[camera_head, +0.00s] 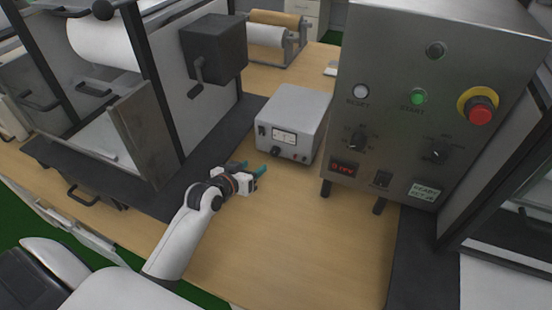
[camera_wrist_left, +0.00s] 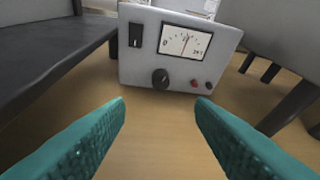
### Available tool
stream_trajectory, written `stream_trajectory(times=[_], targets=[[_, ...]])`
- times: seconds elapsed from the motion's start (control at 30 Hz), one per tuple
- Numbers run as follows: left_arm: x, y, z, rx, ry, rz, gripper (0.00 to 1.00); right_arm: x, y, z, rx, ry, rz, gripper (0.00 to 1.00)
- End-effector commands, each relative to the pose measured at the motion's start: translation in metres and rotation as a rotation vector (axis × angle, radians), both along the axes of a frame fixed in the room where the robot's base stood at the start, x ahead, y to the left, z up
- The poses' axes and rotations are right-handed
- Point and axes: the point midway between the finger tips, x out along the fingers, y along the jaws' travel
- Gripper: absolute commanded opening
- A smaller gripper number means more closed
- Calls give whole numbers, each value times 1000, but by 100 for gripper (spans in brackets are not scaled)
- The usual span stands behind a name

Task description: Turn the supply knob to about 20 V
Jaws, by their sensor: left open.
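The grey supply box (camera_head: 297,112) stands on the wooden bench, with its front panel facing my left gripper. Its black knob (camera_wrist_left: 161,79) is low on the panel in the left wrist view, below the white meter (camera_wrist_left: 185,43). The meter needle stands near mid-scale, tilted slightly right; the exact voltage is too small to read. My left gripper (camera_head: 256,168) is open and empty in front of the panel. In the left wrist view its teal fingers (camera_wrist_left: 161,106) point at the box, with the knob between and beyond the tips, apart from them. My right gripper is out of view.
A black rocker switch (camera_wrist_left: 136,35) and two small terminals (camera_wrist_left: 201,85) are on the panel. A tall metal control cabinet (camera_head: 430,80) with a red emergency button (camera_head: 480,110) stands right. A dark-framed machine (camera_head: 150,90) stands left. Bare bench (camera_head: 300,230) lies in front.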

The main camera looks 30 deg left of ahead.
Motion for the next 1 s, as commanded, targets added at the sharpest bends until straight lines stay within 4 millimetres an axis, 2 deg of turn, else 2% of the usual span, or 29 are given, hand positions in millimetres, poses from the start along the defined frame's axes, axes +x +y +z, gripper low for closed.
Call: stream_trajectory(times=[0.3, 0.5, 0.7, 1.0], targets=[[57, -5, -22, 2, -1, -3, 50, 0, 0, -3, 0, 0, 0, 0], [88, -7, -35, 5, 0, -4, 50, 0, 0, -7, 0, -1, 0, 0], [103, -8, -41, 6, 0, -4, 50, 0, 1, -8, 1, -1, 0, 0], [104, -8, -42, 7, 1, -4, 50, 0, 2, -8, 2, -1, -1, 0]])
